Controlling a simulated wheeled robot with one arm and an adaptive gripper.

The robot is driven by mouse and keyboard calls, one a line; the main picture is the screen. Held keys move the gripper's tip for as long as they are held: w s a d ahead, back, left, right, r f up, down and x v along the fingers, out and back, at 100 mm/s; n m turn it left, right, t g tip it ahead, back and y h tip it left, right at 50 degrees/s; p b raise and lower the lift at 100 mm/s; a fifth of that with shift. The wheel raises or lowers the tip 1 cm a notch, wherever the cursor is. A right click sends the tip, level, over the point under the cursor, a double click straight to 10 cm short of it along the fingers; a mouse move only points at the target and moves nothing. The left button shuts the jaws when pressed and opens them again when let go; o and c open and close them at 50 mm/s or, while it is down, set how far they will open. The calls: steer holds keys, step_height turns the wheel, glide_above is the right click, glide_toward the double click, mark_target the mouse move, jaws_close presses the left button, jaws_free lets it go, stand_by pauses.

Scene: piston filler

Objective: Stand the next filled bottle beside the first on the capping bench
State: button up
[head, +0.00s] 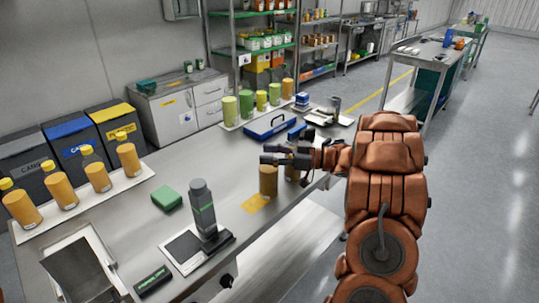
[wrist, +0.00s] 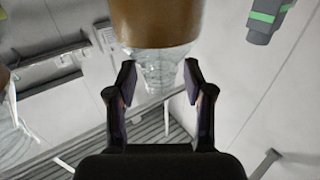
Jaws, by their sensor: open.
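An uncapped bottle with amber filling (head: 268,181) stands upright on the steel bench (head: 225,175), by a yellow mat (head: 255,203). A second amber bottle (head: 292,173) stands close to its right, partly hidden behind my gripper. My gripper (head: 270,154) is at the height of the bottle tops, reaching in from the right. In the wrist view my gripper (wrist: 158,76) is open, with a bottle's clear neck (wrist: 158,68) between the fingertips and its amber body (wrist: 155,22) beyond. Another bottle (wrist: 12,120) shows at the left edge. I cannot tell whether the fingers touch the neck.
Several yellow-capped amber bottles (head: 97,174) stand on a white tray at the left. A grey upright device (head: 203,208) and a green block (head: 166,198) are on the near bench. Green and amber bottles (head: 246,104) and a blue tray (head: 270,126) are behind. Floor is free at right.

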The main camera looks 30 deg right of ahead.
steer(key=shift+r, duration=0.2)
steer(key=shift+s+d+f, duration=0.1)
steer(key=shift+s+d, duration=0.1)
steer(key=b+v, duration=0.2)
steer(key=v, duration=0.9)
steer(key=shift+s, duration=0.2)
steer(key=shift+d, duration=0.1)
